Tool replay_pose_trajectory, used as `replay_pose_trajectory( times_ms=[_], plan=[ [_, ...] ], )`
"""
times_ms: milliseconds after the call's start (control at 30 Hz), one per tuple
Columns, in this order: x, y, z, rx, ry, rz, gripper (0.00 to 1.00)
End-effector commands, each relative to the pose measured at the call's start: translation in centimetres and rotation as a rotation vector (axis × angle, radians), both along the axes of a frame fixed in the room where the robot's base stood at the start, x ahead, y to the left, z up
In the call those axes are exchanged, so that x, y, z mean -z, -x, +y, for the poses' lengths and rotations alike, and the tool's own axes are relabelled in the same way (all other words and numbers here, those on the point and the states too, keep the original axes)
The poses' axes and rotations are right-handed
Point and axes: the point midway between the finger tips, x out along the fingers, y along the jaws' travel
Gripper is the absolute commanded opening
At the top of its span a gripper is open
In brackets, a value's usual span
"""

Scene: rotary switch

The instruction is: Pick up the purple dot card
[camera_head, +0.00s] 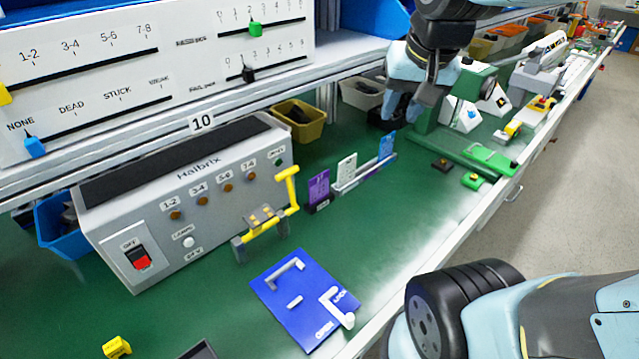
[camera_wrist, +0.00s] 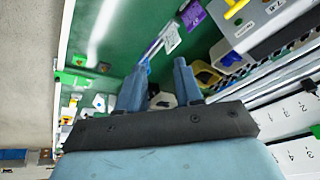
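The purple dot card (camera_head: 318,187) stands upright in a small dark holder on the green bench, left of a white card (camera_head: 346,172) and a blue card (camera_head: 386,146) in a grey rack. The purple card also shows near the top of the wrist view (camera_wrist: 192,15), beyond the white card (camera_wrist: 170,38). My gripper (camera_head: 398,108) is above the bench near the blue card, to the right of and apart from the purple card. In the wrist view my gripper's two fingers (camera_wrist: 160,66) are spread, with nothing visibly held between them.
The grey Halbrix box (camera_head: 190,195) with a yellow crank (camera_head: 290,188) stands left of the purple card. A blue plate (camera_head: 300,300) with white handles lies in front. A yellow bin (camera_head: 298,121) is behind the cards. Green bench is clear in front of the rack.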

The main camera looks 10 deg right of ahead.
Motion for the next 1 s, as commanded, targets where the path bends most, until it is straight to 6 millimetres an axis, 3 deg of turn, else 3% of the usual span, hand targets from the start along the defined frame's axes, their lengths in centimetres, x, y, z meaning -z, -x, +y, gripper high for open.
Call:
replay_pose_trajectory(
  times_ms=[267, 600, 1000],
  plan=[
    [2.5, -5.8, 2.4, 0.189, -0.088, 0.124, 0.35],
    [7.4, -12.0, 6.1, 0.445, -0.141, 0.263, 0.35],
    [14.3, -17.1, 10.4, 0.723, -0.135, 0.375, 0.35]
  ],
)
